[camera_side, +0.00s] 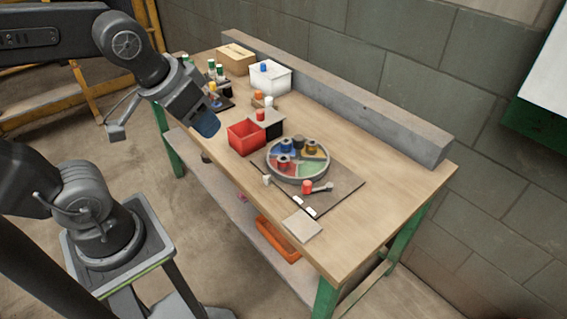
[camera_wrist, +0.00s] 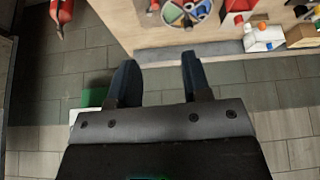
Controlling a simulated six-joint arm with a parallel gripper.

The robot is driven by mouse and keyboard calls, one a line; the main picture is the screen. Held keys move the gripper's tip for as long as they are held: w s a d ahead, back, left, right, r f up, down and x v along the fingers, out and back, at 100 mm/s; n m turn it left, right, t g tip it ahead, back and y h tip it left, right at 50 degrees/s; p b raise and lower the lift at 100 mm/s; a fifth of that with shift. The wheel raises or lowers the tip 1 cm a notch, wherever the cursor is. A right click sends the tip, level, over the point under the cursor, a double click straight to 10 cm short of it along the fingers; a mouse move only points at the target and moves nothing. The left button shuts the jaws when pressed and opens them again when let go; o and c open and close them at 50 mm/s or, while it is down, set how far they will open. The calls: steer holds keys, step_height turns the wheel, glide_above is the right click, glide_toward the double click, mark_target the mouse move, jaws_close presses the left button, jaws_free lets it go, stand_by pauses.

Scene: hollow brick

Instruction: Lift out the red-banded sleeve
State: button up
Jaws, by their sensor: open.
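A round grey tray (camera_side: 270,172) with coloured sectors lies on a dark mat on the bench. Several dark sleeves stand in it, including one at the front left (camera_side: 284,162) and one at the back right (camera_side: 310,145). Their bands are too small to read, so I cannot tell which is the red-banded sleeve. The tray also shows, cut off, at the top of the wrist view (camera_wrist: 165,12). My gripper (camera_side: 207,124) is in the air off the bench's near left edge, away from the tray. Its two blue fingers (camera_wrist: 155,75) are apart with nothing between them.
A red bin (camera_side: 245,138) stands left of the tray. A red cylinder (camera_side: 307,186) and a wrench (camera_side: 323,188) lie at the tray's front right. A white box (camera_side: 271,78) and a cardboard box (camera_side: 236,59) stand farther back. A grey ledge (camera_side: 340,95) runs along the bench's back.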

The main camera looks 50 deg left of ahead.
steer(key=w+a+f+n+g+y, duration=0.25)
steer(key=w+n, duration=0.25)
steer(key=w, duration=0.5)
steer(key=n+g+y, duration=0.1)
steer(key=n, duration=0.7)
glide_above(284, 157)
steer(key=s+d, duration=0.2)
steer(key=d, duration=0.2)
steer(key=f, duration=2.2)
steer(key=shift+w+a+f, duration=0.1)
steer(key=shift+a, duration=0.1)
steer(key=shift+a+x, duration=0.15)
steer(key=shift+x, duration=1.4)
steer(key=shift+a+x, duration=0.2)
steer(key=shift+x, duration=1.3)
steer(key=shift+y, duration=0.25)
steer(key=c, duration=0.6)
